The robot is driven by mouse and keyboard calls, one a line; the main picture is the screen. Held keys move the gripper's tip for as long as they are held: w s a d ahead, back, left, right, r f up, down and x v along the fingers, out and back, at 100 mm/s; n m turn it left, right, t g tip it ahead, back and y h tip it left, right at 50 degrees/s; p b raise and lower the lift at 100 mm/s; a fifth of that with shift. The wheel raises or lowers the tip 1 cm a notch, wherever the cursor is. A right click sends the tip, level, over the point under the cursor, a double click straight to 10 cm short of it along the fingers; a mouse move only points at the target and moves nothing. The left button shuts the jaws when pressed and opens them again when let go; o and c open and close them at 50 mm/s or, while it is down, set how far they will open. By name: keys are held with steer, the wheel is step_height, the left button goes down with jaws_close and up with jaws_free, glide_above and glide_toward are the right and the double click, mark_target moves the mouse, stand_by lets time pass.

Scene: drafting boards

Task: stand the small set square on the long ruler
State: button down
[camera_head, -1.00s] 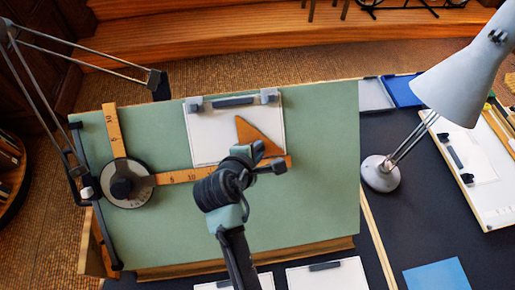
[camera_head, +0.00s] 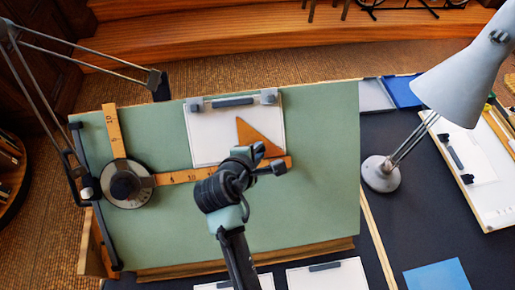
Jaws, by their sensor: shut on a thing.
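The small set square (camera_head: 255,138) is an orange-brown triangle in front of the white sheet on the green drafting board, its point upward. Its lower edge is near the long ruler (camera_head: 178,177), the orange horizontal arm of the drafting head. My wrist and gripper hide part of this lower edge and of the ruler, so I cannot tell whether the two touch. My gripper (camera_head: 262,157) is at the lower part of the set square and is shut on it. The fingertips are small and partly hidden by the wrist.
The round drafting head (camera_head: 126,185) joins the long ruler to a short upright ruler (camera_head: 114,132). A clipped white sheet (camera_head: 208,138) lies behind the set square. A grey lamp (camera_head: 382,173) stands right of the board (camera_head: 320,190). The board's right part is bare.

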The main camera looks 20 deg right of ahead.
steer(key=shift+s+f, duration=0.1)
steer(key=shift+s, duration=0.05)
steer(key=c, duration=0.7)
jaws_free()
steer(key=shift+c, duration=0.2)
steer(key=shift+a, duration=0.1)
steer(key=b+v, duration=0.1)
steer(key=v, duration=1.2)
steer(key=shift+f, duration=0.1)
